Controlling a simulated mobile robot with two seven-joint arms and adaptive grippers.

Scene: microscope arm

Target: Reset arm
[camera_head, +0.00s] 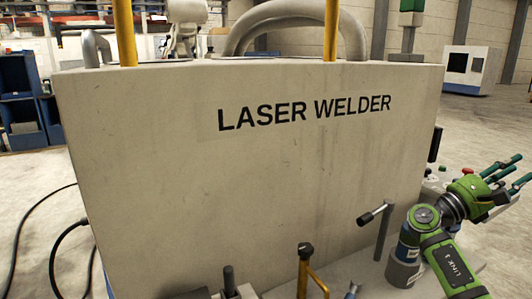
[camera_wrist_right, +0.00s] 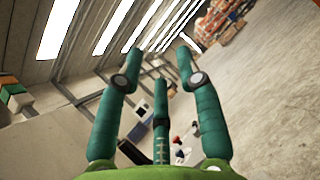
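My right gripper (camera_head: 508,172) is at the right edge of the head view, beside the large box labelled LASER WELDER (camera_head: 250,190). Its teal fingers point up and to the right, away from the box. In the right wrist view the gripper (camera_wrist_right: 159,62) has its fingers spread with nothing between them. My left gripper is not in view. A pale jointed device (camera_head: 186,22) shows partly above the box's back edge; I cannot tell whether it is the arm to reset. Its lower part is hidden by the box.
A grey lever with a black end (camera_head: 376,214) stands before the box, near my right arm. A yellow handle with a dark knob (camera_head: 306,252) stands at the bottom centre. Yellow posts (camera_head: 330,30) rise from the box. Cables (camera_head: 62,236) lie on the floor at left.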

